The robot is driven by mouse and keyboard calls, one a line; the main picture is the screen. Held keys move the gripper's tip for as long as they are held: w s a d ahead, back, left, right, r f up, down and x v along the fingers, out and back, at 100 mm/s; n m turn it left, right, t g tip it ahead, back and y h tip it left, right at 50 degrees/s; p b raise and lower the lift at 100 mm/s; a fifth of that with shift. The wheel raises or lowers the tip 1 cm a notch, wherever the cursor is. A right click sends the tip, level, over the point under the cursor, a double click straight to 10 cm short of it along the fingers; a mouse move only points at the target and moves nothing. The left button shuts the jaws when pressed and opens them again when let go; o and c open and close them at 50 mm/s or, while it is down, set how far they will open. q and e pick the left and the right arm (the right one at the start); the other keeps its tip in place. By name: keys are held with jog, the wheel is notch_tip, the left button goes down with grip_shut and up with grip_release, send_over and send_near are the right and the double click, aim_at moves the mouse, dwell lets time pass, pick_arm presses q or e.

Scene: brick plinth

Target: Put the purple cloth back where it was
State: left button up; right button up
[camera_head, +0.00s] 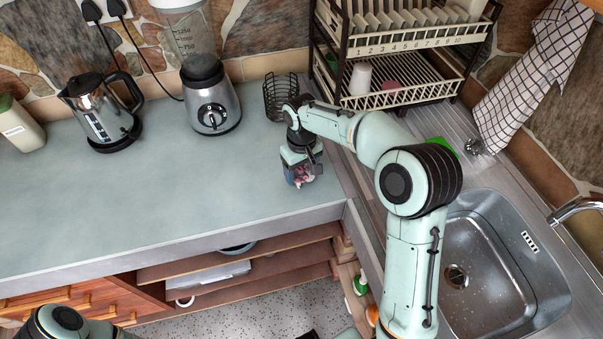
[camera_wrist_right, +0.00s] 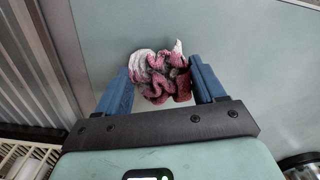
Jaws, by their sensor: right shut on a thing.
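The purple cloth (camera_wrist_right: 160,72) is a small crumpled bundle, purple-pink with white parts. In the right wrist view it sits between the two blue fingers of my right gripper (camera_wrist_right: 162,88), which is shut on it. In the head view the right gripper (camera_head: 301,172) points down over the right end of the grey-green counter, and a bit of the cloth (camera_head: 302,174) shows at its fingers. I cannot tell whether the cloth touches the counter. Of my left arm only a link shows at the bottom left; its gripper is out of view.
A black wire basket (camera_head: 283,97) stands just behind the right gripper. A blender (camera_head: 211,100) and a kettle (camera_head: 103,112) stand further left. A dish rack (camera_head: 400,95) is at the back right, a sink (camera_head: 500,265) at the right. The counter's (camera_head: 150,205) front middle is clear.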

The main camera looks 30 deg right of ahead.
aim_at(301, 172)
jog(key=shift+f, duration=0.7)
pick_arm(q)
jog(key=shift+f, duration=0.1)
pick_arm(e)
jog(key=shift+f, duration=0.2)
jog(key=o, duration=0.9)
pick_arm(q)
jog(key=shift+s, duration=0.1)
pick_arm(e)
jog(key=shift+o, duration=0.2)
jog(key=shift+r, duration=0.1)
pick_arm(q)
jog(key=shift+w+r+p, duration=0.85)
jog(key=shift+r, duration=0.3)
pick_arm(e)
notch_tip(301, 172, up, 12)
